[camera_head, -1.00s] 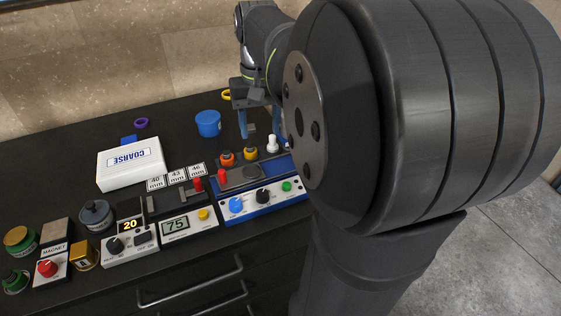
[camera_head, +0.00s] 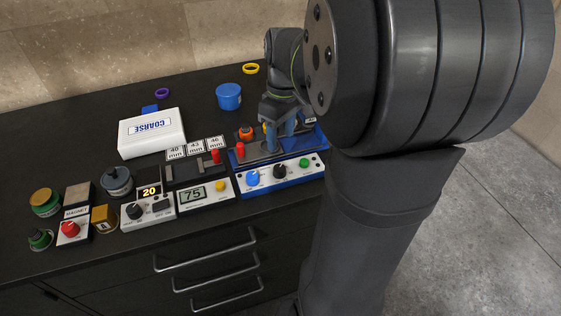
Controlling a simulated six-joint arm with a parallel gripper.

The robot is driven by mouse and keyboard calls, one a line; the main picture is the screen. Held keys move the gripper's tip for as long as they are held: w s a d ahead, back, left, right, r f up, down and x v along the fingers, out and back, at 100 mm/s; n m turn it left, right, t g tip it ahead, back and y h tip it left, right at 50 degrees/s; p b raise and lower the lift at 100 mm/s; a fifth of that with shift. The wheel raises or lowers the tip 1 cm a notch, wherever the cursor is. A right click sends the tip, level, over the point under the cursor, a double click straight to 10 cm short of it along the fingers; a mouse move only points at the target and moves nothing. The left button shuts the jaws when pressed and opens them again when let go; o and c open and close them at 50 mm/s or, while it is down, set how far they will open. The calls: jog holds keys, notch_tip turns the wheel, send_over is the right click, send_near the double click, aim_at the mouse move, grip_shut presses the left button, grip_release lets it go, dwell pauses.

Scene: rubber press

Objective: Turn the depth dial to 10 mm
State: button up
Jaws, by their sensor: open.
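The blue press base (camera_head: 318,143) stands at the right end of the bench. Its white front panel (camera_head: 293,181) carries a blue knob (camera_head: 252,177), a black knob (camera_head: 280,172) and a green button (camera_head: 304,163). The panel's print is too small to tell which knob is the depth dial or where it is set.
Red (camera_head: 240,149) and orange (camera_head: 246,133) parts stand beside the gripper on the left. A blue cup (camera_head: 229,96) and white COARSE box (camera_head: 151,132) stand behind.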

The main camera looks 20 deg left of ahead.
aim_at(279, 167)
jog(key=f, duration=1)
jog(key=shift+s+a, duration=0.1)
jog(key=shift+s, duration=0.2)
jog(key=c, duration=1)
